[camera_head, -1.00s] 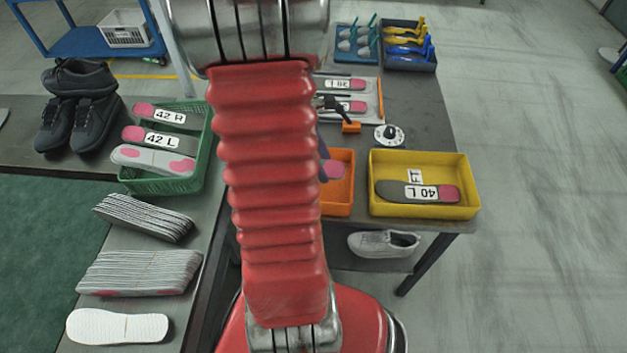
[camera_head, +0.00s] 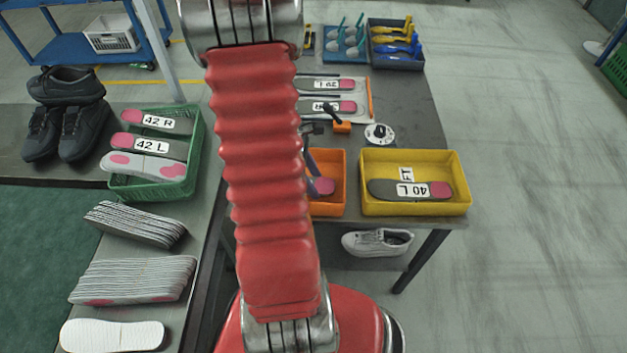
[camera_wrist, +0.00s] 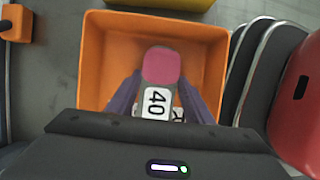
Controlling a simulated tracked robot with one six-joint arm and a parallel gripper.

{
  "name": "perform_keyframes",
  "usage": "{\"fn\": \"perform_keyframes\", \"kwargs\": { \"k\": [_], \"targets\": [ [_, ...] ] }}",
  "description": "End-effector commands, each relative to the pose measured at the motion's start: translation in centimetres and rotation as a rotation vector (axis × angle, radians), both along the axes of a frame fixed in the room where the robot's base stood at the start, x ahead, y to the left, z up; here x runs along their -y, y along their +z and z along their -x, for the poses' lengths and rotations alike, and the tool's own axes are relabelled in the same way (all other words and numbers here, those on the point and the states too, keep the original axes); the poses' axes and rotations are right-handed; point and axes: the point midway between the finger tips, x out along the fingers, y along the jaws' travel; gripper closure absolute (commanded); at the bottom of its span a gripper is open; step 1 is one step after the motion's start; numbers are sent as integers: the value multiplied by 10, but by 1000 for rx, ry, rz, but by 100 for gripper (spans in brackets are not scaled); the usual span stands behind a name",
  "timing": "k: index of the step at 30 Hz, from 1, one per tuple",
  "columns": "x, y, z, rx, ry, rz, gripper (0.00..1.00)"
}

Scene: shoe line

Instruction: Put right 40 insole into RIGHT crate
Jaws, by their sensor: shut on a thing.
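My gripper (camera_wrist: 160,90) is shut on the right 40 insole (camera_wrist: 160,66), grey with a pink end and a white label reading 40. In the wrist view its purple fingers stand on both sides of it, over the orange crate (camera_wrist: 212,45). In the head view the insole's pink end (camera_head: 324,186) shows within the orange crate's outline (camera_head: 330,207), beside a purple finger. My arm hides the crate's left part. I cannot tell whether the insole touches the floor. No lettering on the orange crate is readable.
A yellow crate (camera_head: 415,208) tagged "FT" stands right of the orange one and holds a 40 L insole (camera_head: 410,190). Behind are an orange-based lever (camera_head: 340,127) and a round dial (camera_head: 379,134). A green crate (camera_head: 190,180) with 42 insoles stands left.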

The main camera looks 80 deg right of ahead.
Motion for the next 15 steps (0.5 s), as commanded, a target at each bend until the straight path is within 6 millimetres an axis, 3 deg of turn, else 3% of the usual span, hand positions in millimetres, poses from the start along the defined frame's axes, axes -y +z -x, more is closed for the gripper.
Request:
{"fn": "perform_keyframes", "kwargs": {
  "k": [13, 14, 15],
  "targets": [
    [-1, -8, -1, 0, 1, 0, 75],
    [0, -8, -1, 1, 1, -1, 53],
    [0, -8, -1, 1, 1, -1, 50]
  ]
}}
